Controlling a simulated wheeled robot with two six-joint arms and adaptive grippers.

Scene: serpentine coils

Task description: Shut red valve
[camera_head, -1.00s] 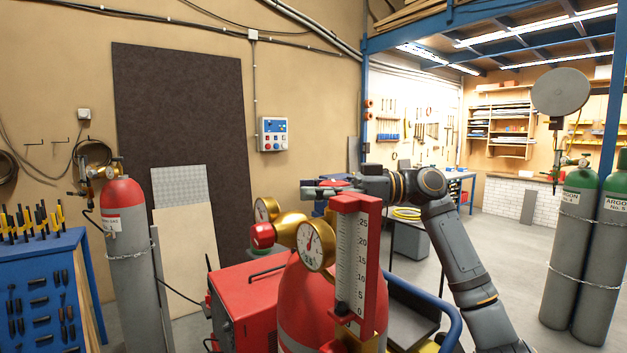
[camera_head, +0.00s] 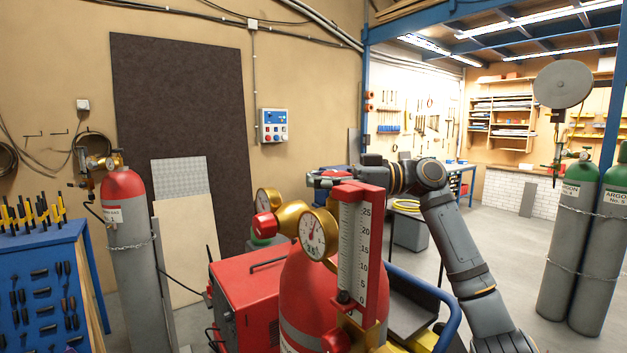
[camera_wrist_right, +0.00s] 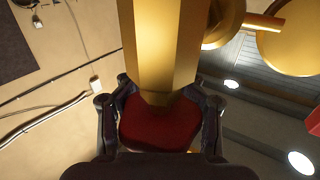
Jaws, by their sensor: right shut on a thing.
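The red valve (camera_wrist_right: 160,132) shows in the right wrist view as a dark red piece at the end of a brass stem (camera_wrist_right: 165,50). My right gripper (camera_wrist_right: 162,112) has a finger on each side of it and is shut on it. In the head view my right gripper (camera_head: 328,180) is above the red cylinder (camera_head: 305,295), behind the top of the red flow meter (camera_head: 358,240), which partly hides it and the valve. A brass regulator with gauges (camera_head: 318,236) and a red knob (camera_head: 266,225) is on that cylinder. My left gripper is not in view.
A red machine (camera_head: 245,290) stands left of the cylinder. A blue rail (camera_head: 440,300) curves at its right. Another red-topped cylinder (camera_head: 125,230) stands by the wall, and green-topped argon cylinders (camera_head: 570,250) stand far right. Open floor lies behind my arm.

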